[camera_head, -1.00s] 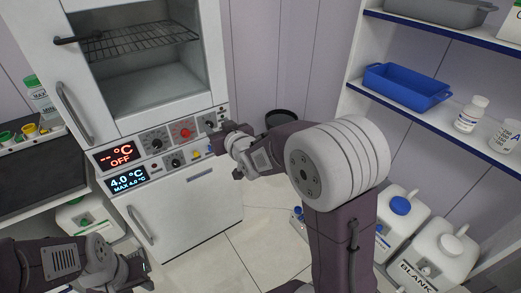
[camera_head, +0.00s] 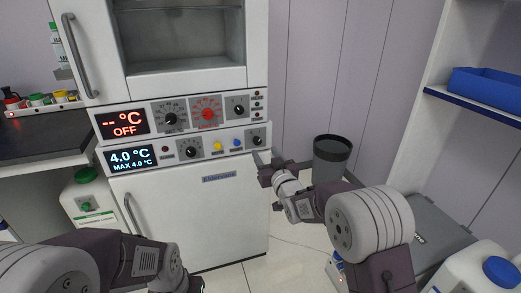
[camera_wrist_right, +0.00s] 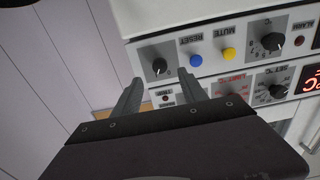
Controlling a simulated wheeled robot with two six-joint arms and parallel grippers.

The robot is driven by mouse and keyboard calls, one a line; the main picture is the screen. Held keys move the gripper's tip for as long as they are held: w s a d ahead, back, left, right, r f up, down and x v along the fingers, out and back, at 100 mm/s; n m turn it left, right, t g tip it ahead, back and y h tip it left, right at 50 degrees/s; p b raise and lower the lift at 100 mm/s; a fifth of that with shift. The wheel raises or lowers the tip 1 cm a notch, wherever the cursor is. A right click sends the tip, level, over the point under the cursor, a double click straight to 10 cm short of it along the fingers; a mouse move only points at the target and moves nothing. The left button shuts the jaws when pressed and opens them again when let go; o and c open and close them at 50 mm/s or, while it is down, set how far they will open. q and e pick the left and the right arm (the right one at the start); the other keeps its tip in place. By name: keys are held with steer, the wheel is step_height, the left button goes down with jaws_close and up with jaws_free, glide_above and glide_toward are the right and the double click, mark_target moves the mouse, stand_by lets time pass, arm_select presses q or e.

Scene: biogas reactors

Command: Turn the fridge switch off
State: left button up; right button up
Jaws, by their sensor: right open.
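The white cabinet's lower control panel (camera_head: 200,150) has a lit display (camera_head: 131,158) reading 4.0 °C, MAX 4.0 °C. At its right end is a black rotary switch (camera_head: 257,140), which also shows in the right wrist view (camera_wrist_right: 160,66) beside the blue button. My right gripper (camera_head: 270,163) is just below and right of that switch in the head view. In the right wrist view its open fingers (camera_wrist_right: 159,77) point at the switch, one to either side, with nothing held. My left gripper (camera_head: 188,284) is low at the bottom edge, partly cut off.
The upper panel has a red display (camera_head: 124,122) reading OFF, a red knob (camera_head: 208,113) and black knobs. Blue (camera_head: 236,142) and yellow (camera_head: 217,146) buttons sit close left of the switch. A dark bin (camera_head: 331,160) stands right of the cabinet. A shelf holds a blue tray (camera_head: 487,90).

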mark_target(258, 143)
steer(key=b+x, duration=0.1)
steer(key=x, duration=0.6)
steer(key=shift+f, duration=0.15)
steer(key=shift+s, duration=0.1)
jaws_close()
